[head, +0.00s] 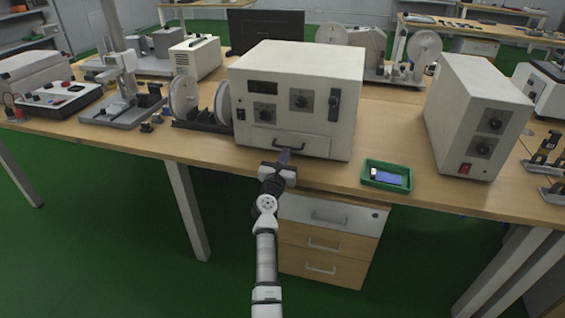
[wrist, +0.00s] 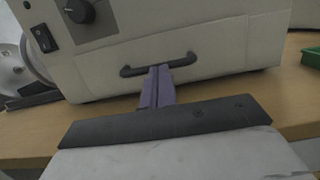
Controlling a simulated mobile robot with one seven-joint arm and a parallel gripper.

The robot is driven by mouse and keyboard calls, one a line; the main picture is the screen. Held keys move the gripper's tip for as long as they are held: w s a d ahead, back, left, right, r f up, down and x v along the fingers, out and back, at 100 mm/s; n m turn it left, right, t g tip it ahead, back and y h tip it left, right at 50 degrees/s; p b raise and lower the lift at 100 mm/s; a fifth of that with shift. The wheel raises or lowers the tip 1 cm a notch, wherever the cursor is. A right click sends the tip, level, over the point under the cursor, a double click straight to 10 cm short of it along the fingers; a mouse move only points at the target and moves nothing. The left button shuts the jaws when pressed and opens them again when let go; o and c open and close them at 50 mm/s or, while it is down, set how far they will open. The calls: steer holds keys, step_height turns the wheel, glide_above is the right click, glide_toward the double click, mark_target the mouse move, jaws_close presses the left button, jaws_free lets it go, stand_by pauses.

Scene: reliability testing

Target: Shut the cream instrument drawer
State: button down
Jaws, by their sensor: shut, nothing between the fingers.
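The cream instrument (head: 300,70) stands near the front edge of the bench. Its drawer (head: 318,146) is the low front panel with a dark bar handle (head: 288,148). The drawer front also shows in the wrist view (wrist: 222,48), with its handle (wrist: 130,72) across it. The panel looks flush or nearly flush with the instrument's face; I cannot tell if a small gap is left. My gripper (head: 285,154) is shut and empty, its fingertips at the middle of the handle. In the wrist view the purple fingers (wrist: 158,72) overlap the handle; contact is unclear.
A green tray (head: 366,176) with a small blue-screened device lies right of the drawer. A second cream instrument (head: 465,110) stands farther right. A reel stand (head: 205,125) is close on the left. A drawer cabinet (head: 330,240) is below the bench.

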steer(key=shift+w+r, duration=0.1)
steer(key=shift+r, duration=0.3)
steer(key=v, duration=1.4)
steer(key=shift+f, duration=0.35)
